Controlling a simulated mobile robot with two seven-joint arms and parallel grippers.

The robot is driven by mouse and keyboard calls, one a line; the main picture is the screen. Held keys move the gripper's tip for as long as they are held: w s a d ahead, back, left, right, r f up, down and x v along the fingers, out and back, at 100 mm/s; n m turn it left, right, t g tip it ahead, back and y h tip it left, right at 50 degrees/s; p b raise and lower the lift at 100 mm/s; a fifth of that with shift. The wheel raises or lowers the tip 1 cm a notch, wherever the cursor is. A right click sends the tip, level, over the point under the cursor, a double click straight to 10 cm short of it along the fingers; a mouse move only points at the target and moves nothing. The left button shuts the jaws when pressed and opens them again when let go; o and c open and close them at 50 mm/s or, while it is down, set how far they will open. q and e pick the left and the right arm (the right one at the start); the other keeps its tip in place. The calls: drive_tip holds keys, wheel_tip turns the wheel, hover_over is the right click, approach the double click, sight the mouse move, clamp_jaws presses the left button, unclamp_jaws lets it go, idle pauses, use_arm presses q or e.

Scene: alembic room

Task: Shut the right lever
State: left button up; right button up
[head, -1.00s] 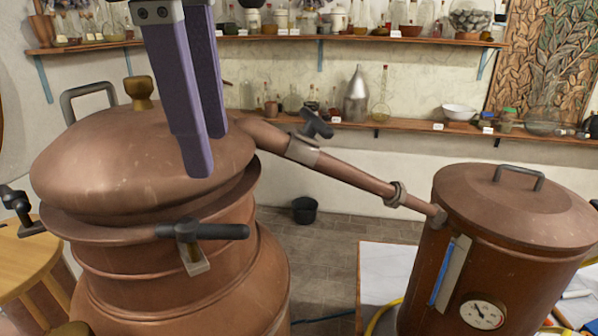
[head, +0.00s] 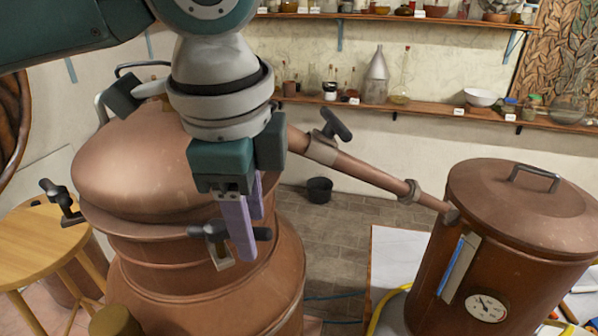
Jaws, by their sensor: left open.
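The copper still (head: 200,265) has a domed lid (head: 125,175). A dark lever clamp (head: 212,232) with a horizontal handle sits at the front of the lid rim, the right one of the two rim levers in view. Its metal loop hangs below the handle. The other lever (head: 62,203) is at the left side of the rim. My left gripper (head: 250,238) comes down from above, open, its purple fingers at the front lever's handle. One finger passes in front of the handle and hides part of it; I cannot tell whether they touch. My right gripper is out of view.
A copper pipe (head: 365,175) with a black valve handle (head: 335,125) runs right to a copper vessel (head: 520,215) with a gauge. A wooden stool (head: 35,235) stands at left. Shelves with glassware line the wall. A black bucket (head: 319,189) stands on open floor.

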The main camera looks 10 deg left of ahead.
sight(218, 239)
use_arm(q)
clamp_jaws()
drive_tip(key=shift+s+r, duration=0.1)
idle(0.6)
drive_tip(key=shift+s+a+m+g+h+p, duration=0.1)
drive_tip(key=shift+s+a+m+h+p, duration=0.35)
drive_tip(key=shift+m, duration=1.4)
drive_tip(key=shift+s+a+m+g+h+p, duration=0.15)
drive_tip(key=shift+s+m+p, duration=0.6)
drive_tip(key=shift+m, duration=1.15)
drive_tip(key=shift+s+a+m+g+h+p, duration=0.15)
drive_tip(key=shift+s+m+h+p, duration=0.45)
drive_tip(key=shift+m, duration=1.25)
drive_tip(key=shift+w, duration=0.15)
unclamp_jaws()
drive_tip(key=shift+a, duration=0.1)
